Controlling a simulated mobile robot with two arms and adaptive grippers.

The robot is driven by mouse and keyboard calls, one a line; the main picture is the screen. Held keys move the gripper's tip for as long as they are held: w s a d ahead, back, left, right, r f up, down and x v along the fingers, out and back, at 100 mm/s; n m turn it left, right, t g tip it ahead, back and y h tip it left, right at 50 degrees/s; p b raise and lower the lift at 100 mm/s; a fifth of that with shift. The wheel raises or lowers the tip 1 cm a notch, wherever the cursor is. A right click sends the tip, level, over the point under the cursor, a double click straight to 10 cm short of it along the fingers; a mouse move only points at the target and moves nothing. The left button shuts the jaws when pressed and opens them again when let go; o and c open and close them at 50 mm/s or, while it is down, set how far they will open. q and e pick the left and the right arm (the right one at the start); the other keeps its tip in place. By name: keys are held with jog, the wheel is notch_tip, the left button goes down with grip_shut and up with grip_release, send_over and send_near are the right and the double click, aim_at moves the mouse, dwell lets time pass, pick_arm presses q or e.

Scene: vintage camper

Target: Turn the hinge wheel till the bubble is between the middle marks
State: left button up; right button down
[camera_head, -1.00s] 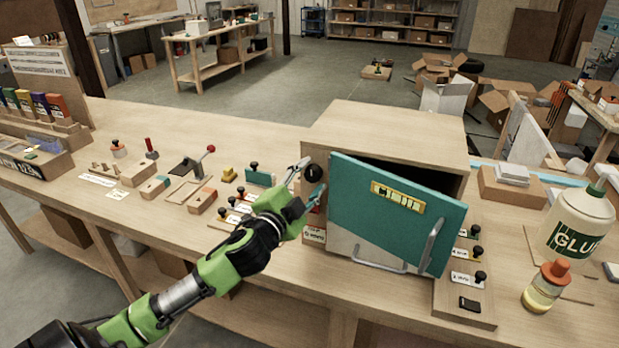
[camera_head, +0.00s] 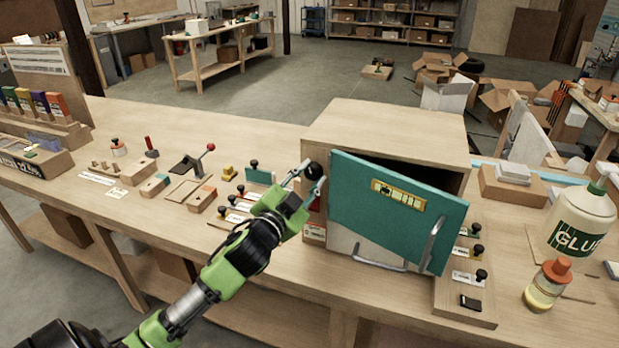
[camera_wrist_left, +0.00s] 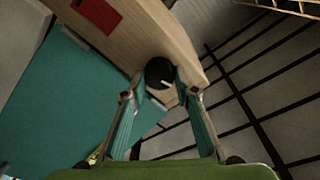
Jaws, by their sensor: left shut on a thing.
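The black hinge wheel (camera_head: 313,171) sits on the left side of the wooden cabinet (camera_head: 390,130), near the hinge edge of its teal door (camera_head: 395,210). My left gripper (camera_head: 308,180) is shut on the wheel, with a finger on each side of it. In the left wrist view the wheel (camera_wrist_left: 159,73) shows a pale pointer mark between the fingertips (camera_wrist_left: 160,88). The teal door stands tilted and partly open. A yellow level vial (camera_head: 398,195) is on the door; its bubble is too small to place. My right gripper is not in view.
Several small knobbed blocks and labels lie on the bench left of the cabinet. A glue bottle (camera_head: 580,222) and an orange-capped bottle (camera_head: 547,286) stand at the right.

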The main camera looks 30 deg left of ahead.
pick_arm(q)
jog(key=n, duration=0.4)
jog(key=n+p, duration=0.1)
jog(key=n, duration=0.3)
jog(key=shift+t+y, duration=0.3)
jog(key=n+p, duration=0.1)
jog(key=n, duration=0.3)
jog(key=shift+n+y+p, duration=0.3)
jog(key=shift+n+y, duration=0.1)
jog(key=n+p, duration=0.1)
jog(key=n, duration=0.3)
jog(key=shift+n+y+p, duration=0.3)
jog(key=shift+p, duration=0.05)
jog(key=o, duration=1.1)
jog(key=shift+f, duration=0.1)
